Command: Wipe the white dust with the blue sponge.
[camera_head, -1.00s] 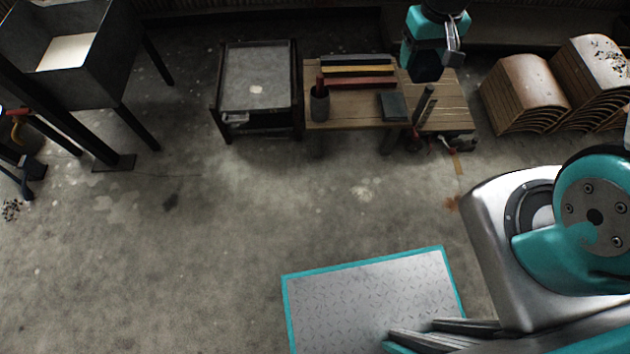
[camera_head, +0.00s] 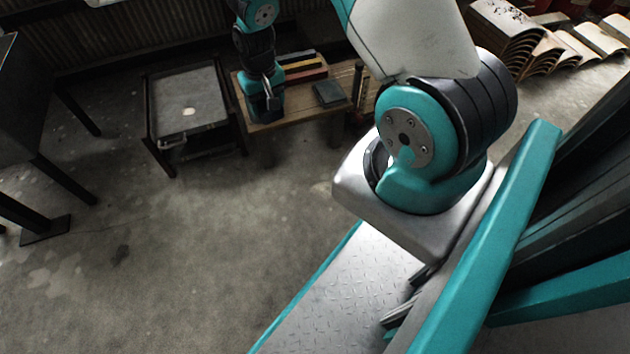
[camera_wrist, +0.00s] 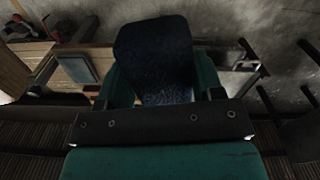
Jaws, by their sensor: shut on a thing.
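The white dust (camera_head: 188,111) is a small pale patch on the grey top of a low dark cart (camera_head: 212,84), left of centre in the head view. The blue sponge (camera_wrist: 153,50) is a dark blue block in the wrist view, held between the two teal fingers of my gripper (camera_wrist: 155,88). In the head view my gripper (camera_head: 264,104) appears over the left end of the wooden bench, right of the cart and apart from the dust. The sponge is hard to make out there. The dust cannot be made out in the wrist view.
The wooden bench (camera_head: 298,117) right of the cart holds coloured bars (camera_head: 305,73) and a dark flat box (camera_head: 327,94). Curved wooden stacks (camera_head: 515,40) stand at the back right. A dark bin (camera_head: 20,95) on legs stands at left. The floor (camera_head: 150,240) before the cart is clear.

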